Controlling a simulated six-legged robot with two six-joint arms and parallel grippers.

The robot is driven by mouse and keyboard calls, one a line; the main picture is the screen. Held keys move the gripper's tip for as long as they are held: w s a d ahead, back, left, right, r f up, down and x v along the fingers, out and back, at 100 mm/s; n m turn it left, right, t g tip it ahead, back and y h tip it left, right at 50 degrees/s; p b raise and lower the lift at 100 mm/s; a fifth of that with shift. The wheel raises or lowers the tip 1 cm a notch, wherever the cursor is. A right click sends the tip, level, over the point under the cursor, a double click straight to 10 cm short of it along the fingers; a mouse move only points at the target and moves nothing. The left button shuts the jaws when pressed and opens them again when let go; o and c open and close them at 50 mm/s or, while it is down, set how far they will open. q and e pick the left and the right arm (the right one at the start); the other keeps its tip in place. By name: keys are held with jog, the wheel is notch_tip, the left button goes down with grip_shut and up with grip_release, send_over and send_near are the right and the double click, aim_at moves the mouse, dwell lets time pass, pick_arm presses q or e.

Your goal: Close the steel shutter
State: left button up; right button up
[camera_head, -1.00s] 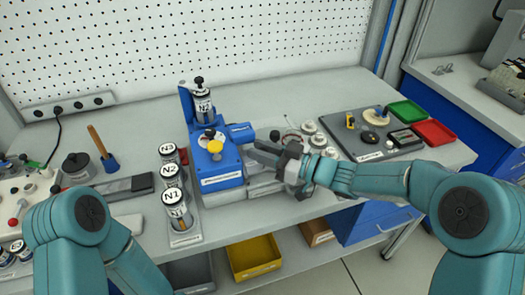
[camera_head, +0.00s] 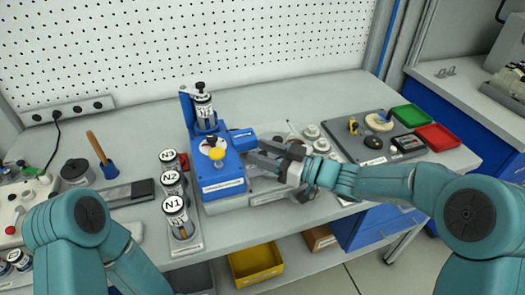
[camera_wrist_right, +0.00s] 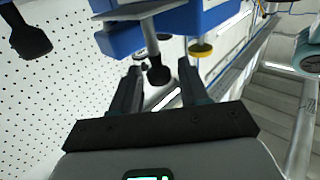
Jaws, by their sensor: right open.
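The blue machine (camera_head: 222,178) with a yellow knob (camera_head: 216,153) stands at the middle of the bench. My right gripper (camera_head: 256,153) is at its right side, close to a blue block (camera_head: 243,140) on it. In the right wrist view, a steel rod (camera_wrist_right: 150,36) with a dark knob (camera_wrist_right: 158,73) extends from the blue body (camera_wrist_right: 175,20). The open fingers of my right gripper (camera_wrist_right: 158,84) are on either side of the knob, with gaps visible. I cannot clearly make out the steel shutter plate. My left gripper is out of view.
A rack of labelled canisters (camera_head: 174,205) stands left of the machine. A grey board (camera_head: 365,140) with small parts, a green tray (camera_head: 410,116) and a red tray (camera_head: 437,136) are at the right. A pegboard wall (camera_head: 190,45) closes off the back.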

jog(key=b+v, duration=0.1)
jog(key=v, duration=1.5)
jog(key=shift+o, duration=0.3)
jog(key=f+b, duration=0.1)
jog(key=b, duration=0.2)
jog(key=shift+s+d, duration=0.1)
jog(key=shift+d, duration=0.3)
jog(key=x, duration=1)
jog(key=r+x, duration=0.1)
jog(key=x, duration=0.4)
jog(key=shift+a, duration=0.35)
grip_shut()
